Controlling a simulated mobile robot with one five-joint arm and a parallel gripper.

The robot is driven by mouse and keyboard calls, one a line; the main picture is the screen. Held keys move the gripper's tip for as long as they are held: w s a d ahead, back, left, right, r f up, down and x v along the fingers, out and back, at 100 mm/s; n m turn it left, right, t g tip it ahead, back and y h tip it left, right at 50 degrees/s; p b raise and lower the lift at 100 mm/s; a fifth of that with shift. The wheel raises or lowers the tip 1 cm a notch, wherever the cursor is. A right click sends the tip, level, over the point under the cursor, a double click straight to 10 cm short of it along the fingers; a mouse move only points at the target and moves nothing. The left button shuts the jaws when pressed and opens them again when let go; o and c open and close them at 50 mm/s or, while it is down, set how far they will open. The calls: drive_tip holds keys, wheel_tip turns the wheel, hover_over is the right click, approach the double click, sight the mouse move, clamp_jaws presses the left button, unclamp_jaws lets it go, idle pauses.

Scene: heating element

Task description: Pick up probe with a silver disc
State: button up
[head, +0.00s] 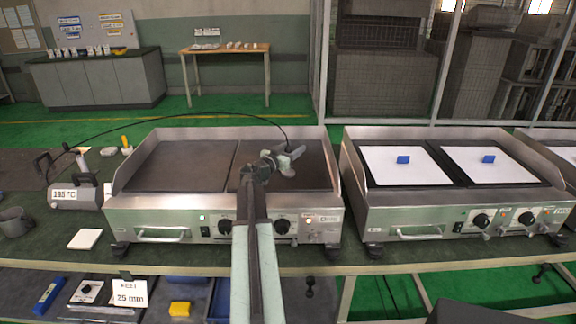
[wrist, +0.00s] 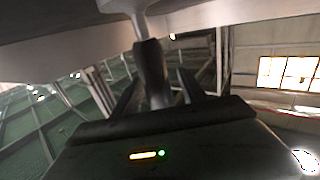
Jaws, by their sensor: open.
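My gripper (head: 276,162) is over the right dark plate of the left griddle (head: 180,165). In the wrist view my gripper (wrist: 158,88) has its two dark fingers apart. A dark rounded handle (wrist: 151,70) with a pale stem stands between the fingers and appears to be the probe's. The stem leads up to a broad grey surface at the top edge, cut off by the frame, which may be the disc. In the head view a thin black cable runs to a small grey shape (head: 290,160) at my gripper, likely the probe. Contact cannot be told.
A second griddle (head: 450,195) on the right carries white sheets with blue blocks. A meter reading 19.5 °C (head: 74,194) stands at the left, with a mug (head: 14,221) and a white tile (head: 85,239). The griddle's raised metal walls border the plates.

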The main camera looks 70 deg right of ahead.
drive_tip(key=shift+a, duration=0.1)
clamp_jaws()
idle(1.2)
